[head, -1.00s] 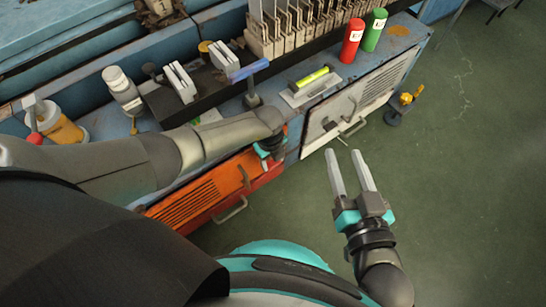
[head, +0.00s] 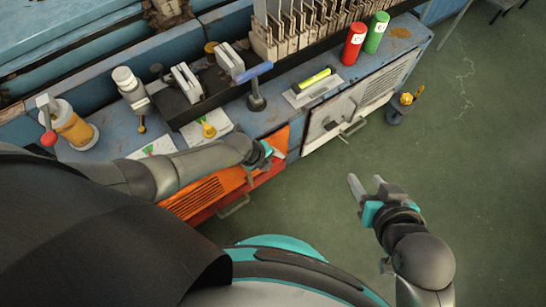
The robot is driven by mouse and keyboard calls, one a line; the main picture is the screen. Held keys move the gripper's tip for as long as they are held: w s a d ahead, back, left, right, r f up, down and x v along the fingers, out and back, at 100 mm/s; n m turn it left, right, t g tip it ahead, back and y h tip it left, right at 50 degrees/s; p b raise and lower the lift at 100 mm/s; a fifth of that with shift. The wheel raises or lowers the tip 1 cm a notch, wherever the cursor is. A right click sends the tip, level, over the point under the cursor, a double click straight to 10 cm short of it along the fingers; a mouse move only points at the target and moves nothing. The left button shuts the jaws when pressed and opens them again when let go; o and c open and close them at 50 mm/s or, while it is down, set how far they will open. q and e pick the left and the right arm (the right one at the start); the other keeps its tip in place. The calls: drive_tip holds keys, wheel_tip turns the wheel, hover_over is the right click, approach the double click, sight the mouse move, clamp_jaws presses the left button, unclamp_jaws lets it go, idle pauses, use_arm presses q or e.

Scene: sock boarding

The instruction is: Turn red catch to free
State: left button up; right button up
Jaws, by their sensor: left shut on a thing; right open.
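The orange-red door (head: 207,193) is in the front of the blue bench, with a pale bar handle (head: 233,206) low on it. My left gripper (head: 268,157) is at the upper right of this door, below the bench edge. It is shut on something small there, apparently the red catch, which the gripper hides. I cannot tell which way the catch points. My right gripper (head: 366,184) is open and empty over the green floor, right of the doors, with its fingers pointing up and left.
A white door (head: 335,117) with a bar handle stands right of the orange one.

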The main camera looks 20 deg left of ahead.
use_arm(q)
drive_tip(key=shift+s+f+t, duration=0.1)
drive_tip(key=shift+t, duration=0.2)
drive_tip(key=o, duration=1.4)
